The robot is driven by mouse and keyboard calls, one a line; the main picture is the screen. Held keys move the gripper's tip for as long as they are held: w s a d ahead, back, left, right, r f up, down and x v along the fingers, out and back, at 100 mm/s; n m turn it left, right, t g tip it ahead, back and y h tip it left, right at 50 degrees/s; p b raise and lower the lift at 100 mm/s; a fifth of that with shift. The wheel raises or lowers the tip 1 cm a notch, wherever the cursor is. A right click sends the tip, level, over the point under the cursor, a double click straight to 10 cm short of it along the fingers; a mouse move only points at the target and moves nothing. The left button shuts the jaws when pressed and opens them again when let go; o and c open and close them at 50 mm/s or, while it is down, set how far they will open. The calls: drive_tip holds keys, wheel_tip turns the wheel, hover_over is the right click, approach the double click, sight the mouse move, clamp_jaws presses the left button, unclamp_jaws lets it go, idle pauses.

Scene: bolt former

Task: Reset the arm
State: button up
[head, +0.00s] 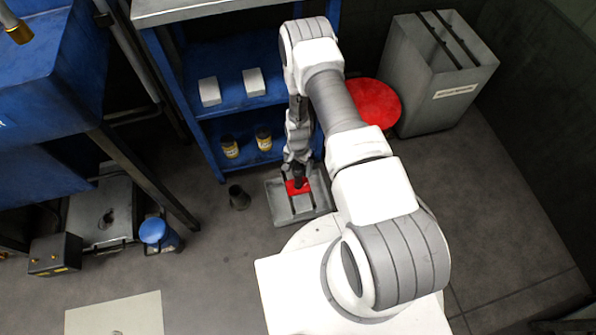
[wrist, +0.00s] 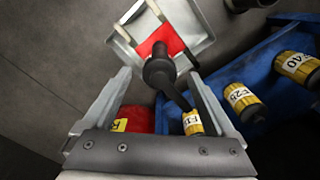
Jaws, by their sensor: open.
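My gripper (head: 297,170) hangs at the end of my arm, low over a grey tray (head: 318,210) on the floor. In the wrist view my gripper (wrist: 160,74) is open, its two grey fingers spread apart. A dark tool with a round black head (wrist: 160,73) and a shaft shows between and beyond the fingers; I cannot tell whether they touch it. A red piece (wrist: 163,40) lies in the tray beneath the black head. The red piece also shows in the head view (head: 293,187), partly hidden by the gripper.
A blue shelf unit (head: 238,118) stands behind, with yellow-labelled jars (head: 229,147) and white boxes (head: 254,82). A red round lid (head: 375,103) and a grey bin (head: 440,80) stand right of my arm. A dark cup (head: 239,197) stands left of the tray. Right floor is clear.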

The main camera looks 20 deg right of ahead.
wheel_tip(320, 180, up, 9)
drive_tip(key=p, duration=0.2)
drive_tip(key=shift+r+p, duration=0.15)
drive_tip(key=shift+p, duration=0.15)
drive_tip(key=shift+r, duration=0.1)
